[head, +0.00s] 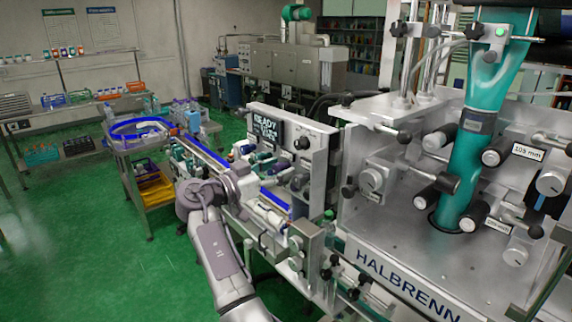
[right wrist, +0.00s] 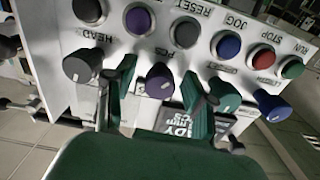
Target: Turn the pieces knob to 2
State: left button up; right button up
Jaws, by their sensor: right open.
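The pieces knob (right wrist: 158,82) is purple with a light pointer mark. It sits on the white control panel (right wrist: 50,20), which appears upside down in the right wrist view, by a label that seems to read PCS. My right gripper (right wrist: 160,92) is open, with one green finger on each side of this knob. I cannot tell whether either finger touches it. In the head view, my right arm reaches the panel from below. The display (head: 268,129) reads READY, with smaller lines too small to read. My left gripper is not in view.
A black knob (right wrist: 82,66), a green knob (right wrist: 224,94) and a blue knob (right wrist: 271,105) flank the pieces knob. Several push-buttons, including a red one (right wrist: 263,55), line the panel. The HALBRENN machine (head: 400,275) stands at the right; green floor (head: 90,250) is open at left.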

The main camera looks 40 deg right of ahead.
jog(key=shift+a, duration=0.35)
jog(key=shift+c, duration=0.4)
jog(key=shift+d, duration=0.1)
grip_shut()
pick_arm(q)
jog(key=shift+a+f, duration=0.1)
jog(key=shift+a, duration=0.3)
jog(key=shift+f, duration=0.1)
